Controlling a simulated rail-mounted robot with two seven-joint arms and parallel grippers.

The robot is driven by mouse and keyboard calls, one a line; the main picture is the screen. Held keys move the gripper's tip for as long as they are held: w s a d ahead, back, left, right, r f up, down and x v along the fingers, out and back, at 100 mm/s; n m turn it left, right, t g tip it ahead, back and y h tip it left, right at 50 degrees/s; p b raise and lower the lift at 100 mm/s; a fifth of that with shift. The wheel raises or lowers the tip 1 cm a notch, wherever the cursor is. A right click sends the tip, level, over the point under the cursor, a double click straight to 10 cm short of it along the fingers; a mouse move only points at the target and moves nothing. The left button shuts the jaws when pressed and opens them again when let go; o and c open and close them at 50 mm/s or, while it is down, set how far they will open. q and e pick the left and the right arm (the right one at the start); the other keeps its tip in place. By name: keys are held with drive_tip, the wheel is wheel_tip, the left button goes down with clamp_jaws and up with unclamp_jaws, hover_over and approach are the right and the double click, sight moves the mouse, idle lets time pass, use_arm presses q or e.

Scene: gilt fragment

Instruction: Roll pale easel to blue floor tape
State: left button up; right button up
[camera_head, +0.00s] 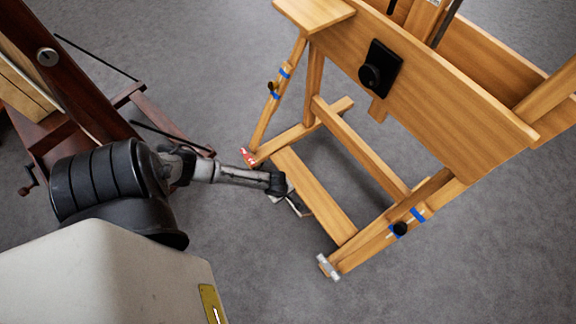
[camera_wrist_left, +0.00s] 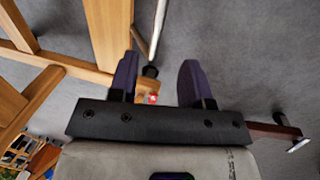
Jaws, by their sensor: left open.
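The pale easel (camera_head: 440,85) is a light wooden frame on the right of the head view, with crossbars low over the floor. Blue bands wrap its legs, and its near feet have small metal or red-and-white ends. My left gripper (camera_head: 293,203) is low, beside the outer face of the easel's lower front crossbar (camera_head: 315,197). The left wrist view shows its two dark fingers (camera_wrist_left: 159,62) spread apart, with part of the pale easel (camera_wrist_left: 110,30) beyond on the left. Whether they touch wood I cannot tell. No blue tape shows on the floor. My right gripper is out of view.
A dark reddish easel (camera_head: 75,75) stands at the left of the head view, with its foot bars reaching close to my left arm. Grey floor (camera_head: 455,285) is open in front of the pale easel. Small colourful items (camera_wrist_left: 30,152) show at the wrist view's lower left.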

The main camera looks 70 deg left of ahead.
sight(288, 201)
use_arm(q)
drive_tip(key=f+b, duration=0.2)
drive_tip(key=f, duration=0.1)
drive_tip(key=w+f+b, duration=0.1)
drive_tip(key=f+b, duration=0.1)
drive_tip(key=f, duration=0.1)
drive_tip(key=f+b, duration=0.2)
drive_tip(key=f, duration=0.1)
drive_tip(key=shift+w+a+f, duration=0.1)
drive_tip(key=shift+w+a, duration=0.15)
drive_tip(key=shift+w, duration=0.15)
drive_tip(key=shift+w+f+b, duration=0.25)
drive_tip(key=shift+f+b, duration=0.7)
drive_tip(key=shift+f, duration=0.2)
clamp_jaws()
